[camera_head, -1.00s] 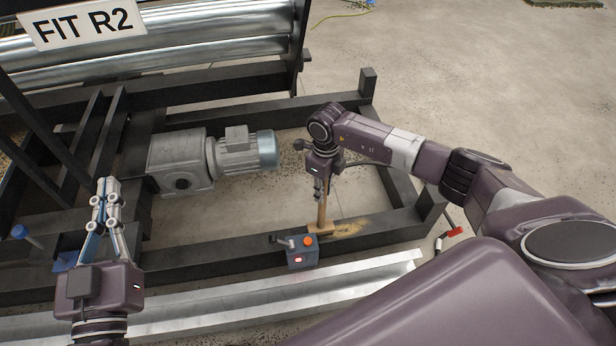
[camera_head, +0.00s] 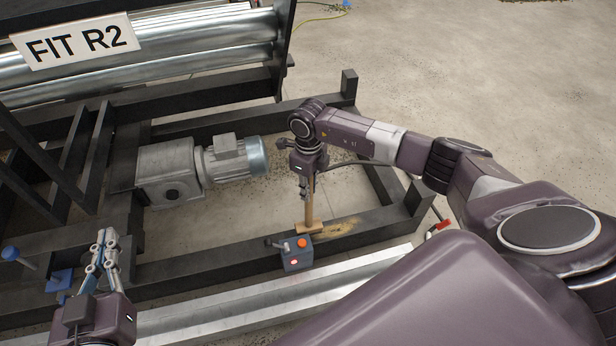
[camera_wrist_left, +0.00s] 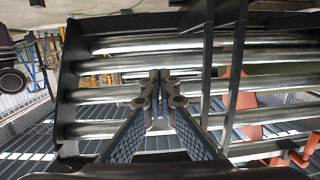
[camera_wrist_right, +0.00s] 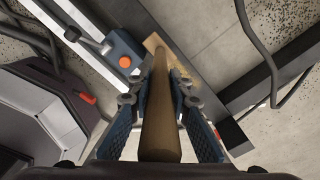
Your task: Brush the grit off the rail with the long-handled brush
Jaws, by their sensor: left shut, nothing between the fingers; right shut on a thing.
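The long-handled brush (camera_head: 309,215) has a wooden handle and a wooden head. It stands nearly upright with its head at the dark rail (camera_head: 375,220), just behind the control box. My right gripper (camera_head: 304,190) is shut on the handle; the handle also shows between its fingers in the right wrist view (camera_wrist_right: 160,120). Tan grit (camera_head: 343,226) lies on the rail to the right of the brush head. Whether the bristles touch the rail is hidden. My left gripper (camera_head: 104,250) is shut and empty at the left; its fingers also meet in the left wrist view (camera_wrist_left: 160,85).
A grey control box (camera_head: 296,254) with an orange button is at the rail's near side. A motor (camera_head: 200,165) sits inside the dark frame. A galvanized channel (camera_head: 240,305) runs in front. Metal rollers (camera_head: 190,40) and a FIT R2 sign (camera_head: 75,45) are at upper left.

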